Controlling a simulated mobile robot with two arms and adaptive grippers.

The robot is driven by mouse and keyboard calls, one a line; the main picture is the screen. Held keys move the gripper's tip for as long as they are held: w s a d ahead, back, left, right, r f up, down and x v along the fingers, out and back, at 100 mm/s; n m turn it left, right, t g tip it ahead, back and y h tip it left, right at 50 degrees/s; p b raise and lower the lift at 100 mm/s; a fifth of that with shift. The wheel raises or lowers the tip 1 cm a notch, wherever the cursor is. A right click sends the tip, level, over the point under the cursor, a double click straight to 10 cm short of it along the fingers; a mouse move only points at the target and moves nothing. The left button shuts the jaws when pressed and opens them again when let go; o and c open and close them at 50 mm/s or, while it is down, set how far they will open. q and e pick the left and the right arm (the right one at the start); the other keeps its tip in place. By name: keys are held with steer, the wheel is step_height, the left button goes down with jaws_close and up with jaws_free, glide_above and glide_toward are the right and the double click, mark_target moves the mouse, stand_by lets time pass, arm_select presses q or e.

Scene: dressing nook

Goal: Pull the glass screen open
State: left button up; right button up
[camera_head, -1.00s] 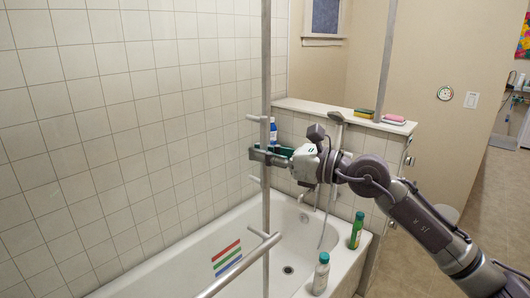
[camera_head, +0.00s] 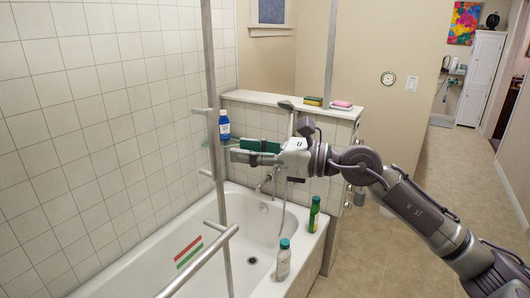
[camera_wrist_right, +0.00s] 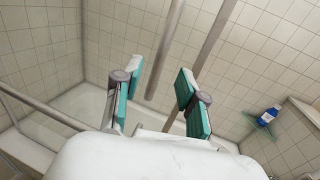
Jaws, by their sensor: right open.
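The glass screen is clear; its upright metal frame post (camera_head: 211,70) stands along the bathtub, left of my right gripper in the head view. A metal bar (camera_head: 203,258) juts from the post low down, and short stubs stick out higher up. My right gripper (camera_head: 240,150) is open and empty, its teal-padded fingers pointing left towards the post. In the right wrist view the two fingers (camera_wrist_right: 158,95) are spread, with metal uprights (camera_wrist_right: 168,48) beyond and between them. I cannot tell whether a finger touches the screen. My left gripper is out of view.
The white bathtub (camera_head: 150,250) lies below, with a white bottle (camera_head: 283,262) and a green bottle (camera_head: 314,214) on its rim. A blue bottle (camera_head: 224,125) stands behind. Sponges (camera_head: 341,105) lie on the half-wall ledge (camera_head: 280,99). Open floor (camera_head: 400,265) lies to the right.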

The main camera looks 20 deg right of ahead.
steer(key=shift+v, duration=2.1)
